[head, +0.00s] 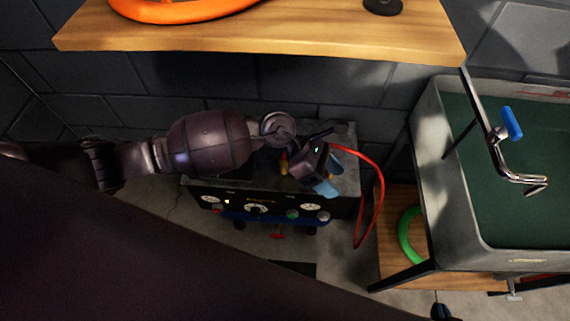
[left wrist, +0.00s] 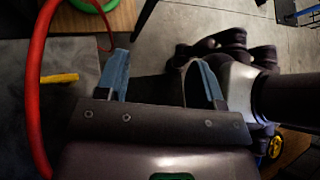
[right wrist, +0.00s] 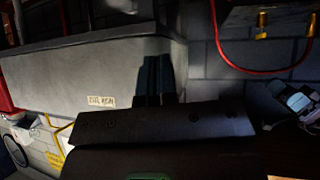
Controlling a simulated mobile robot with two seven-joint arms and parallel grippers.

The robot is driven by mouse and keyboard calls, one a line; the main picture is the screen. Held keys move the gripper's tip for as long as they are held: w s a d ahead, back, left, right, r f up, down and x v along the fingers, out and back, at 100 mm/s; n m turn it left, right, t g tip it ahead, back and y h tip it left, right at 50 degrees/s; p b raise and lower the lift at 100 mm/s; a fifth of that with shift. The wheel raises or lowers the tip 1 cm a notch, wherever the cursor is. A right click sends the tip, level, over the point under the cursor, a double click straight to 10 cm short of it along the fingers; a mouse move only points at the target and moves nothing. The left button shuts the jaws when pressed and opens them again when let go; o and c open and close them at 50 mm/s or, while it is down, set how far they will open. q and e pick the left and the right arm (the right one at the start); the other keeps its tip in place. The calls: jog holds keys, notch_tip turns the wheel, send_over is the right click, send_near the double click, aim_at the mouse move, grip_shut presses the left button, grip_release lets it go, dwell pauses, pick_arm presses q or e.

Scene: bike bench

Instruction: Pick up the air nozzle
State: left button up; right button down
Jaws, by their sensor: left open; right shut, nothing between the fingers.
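I cannot make out the air nozzle for certain in any view. A red hose (head: 378,190) arcs from the top of the grey machine (head: 348,180) and down its right side; it also shows in the left wrist view (left wrist: 34,90) and the right wrist view (right wrist: 232,60). My left gripper (head: 342,172) is open above the machine's top; its two bluish fingers stand apart with nothing visible between them in the left wrist view (left wrist: 163,75). My right gripper (right wrist: 155,75) is shut and empty in front of a grey basin wall.
A wooden shelf (head: 300,38) overhangs the machine. A grey basin (head: 440,190) with a blue-handled tap (head: 511,122) stands at the right. A green ring (head: 407,236) lies on a low wooden shelf. Brass fittings (right wrist: 262,22) show near the hose.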

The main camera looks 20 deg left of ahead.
pick_arm(q)
jog(key=w+a+f+m+y, duration=0.3)
jog(key=a+f+m+y, duration=0.1)
jog(key=a+f+y, duration=0.15)
jog(key=m+t+y+b, duration=0.1)
jog(key=m+y, duration=0.2)
jog(key=y, duration=0.3)
send_over(283, 160)
jog(key=shift+s+d+f+h, duration=0.15)
jog(key=shift+s+f+h, duration=0.1)
jog(key=shift+f, duration=0.2)
jog(key=shift+w+f, duration=0.15)
notch_tip(283, 160, down, 5)
jog(key=shift+r+b, duration=0.2)
jog(key=shift+b, duration=0.45)
jog(key=shift+f, duration=0.65)
jog(key=f+b, duration=0.1)
jog(key=f, duration=0.3)
jog(key=shift+w+f+b, duration=0.2)
jog(key=shift+b, duration=0.2)
jog(key=shift+f, duration=0.1)
jog(key=shift+w, duration=0.1)
jog(key=c, duration=1.1)
pick_arm(e)
jog(key=shift+g, duration=0.4)
jog(key=f, duration=0.2)
jog(key=s+f, duration=0.1)
jog(key=f, duration=0.1)
